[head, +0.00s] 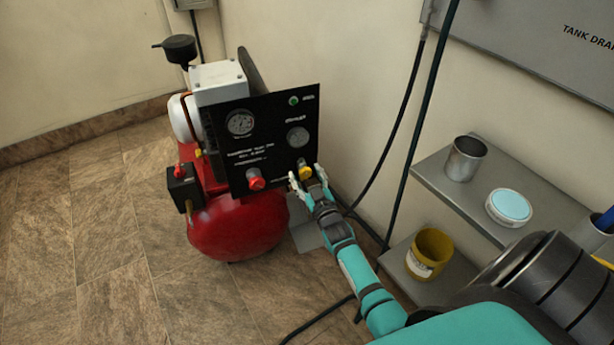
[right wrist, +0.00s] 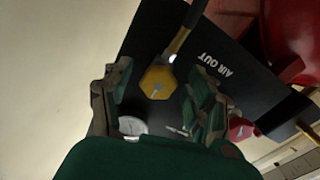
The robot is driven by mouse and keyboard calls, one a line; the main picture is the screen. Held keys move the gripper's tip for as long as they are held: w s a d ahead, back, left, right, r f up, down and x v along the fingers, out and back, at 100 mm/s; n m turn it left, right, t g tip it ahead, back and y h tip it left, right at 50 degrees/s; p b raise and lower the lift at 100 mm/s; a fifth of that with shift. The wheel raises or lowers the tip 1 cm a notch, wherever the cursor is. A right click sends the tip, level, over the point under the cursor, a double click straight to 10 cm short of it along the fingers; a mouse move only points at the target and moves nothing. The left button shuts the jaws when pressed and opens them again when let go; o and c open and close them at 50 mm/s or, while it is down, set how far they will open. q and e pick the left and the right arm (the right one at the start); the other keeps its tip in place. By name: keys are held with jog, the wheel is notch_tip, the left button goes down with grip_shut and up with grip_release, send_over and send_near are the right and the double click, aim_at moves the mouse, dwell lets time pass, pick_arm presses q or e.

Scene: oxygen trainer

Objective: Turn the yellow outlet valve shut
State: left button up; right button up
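The yellow outlet valve (head: 305,173) is on the lower right of the black panel (head: 270,135) of a red compressor. In the right wrist view the valve (right wrist: 157,82) shows as a yellow knob near the "AIR OUT" label. My right gripper (head: 308,178) is at the valve. In the right wrist view its two fingers (right wrist: 160,95) are spread apart on either side of the knob, with gaps visible between finger and knob. I cannot tell the exact depth between fingertips and knob. My left gripper is not in view.
A red knob (head: 255,181) sits left of the valve on the panel. The red tank (head: 237,228) is below. Dark hoses hang along the wall at the right. Grey shelves (head: 440,190) carry a metal cup (head: 465,158), a round tin (head: 508,208) and a yellow pot (head: 429,253). Floor at left is clear.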

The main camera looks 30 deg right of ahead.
jog(key=v, duration=1.2)
jog(key=shift+f, duration=0.15)
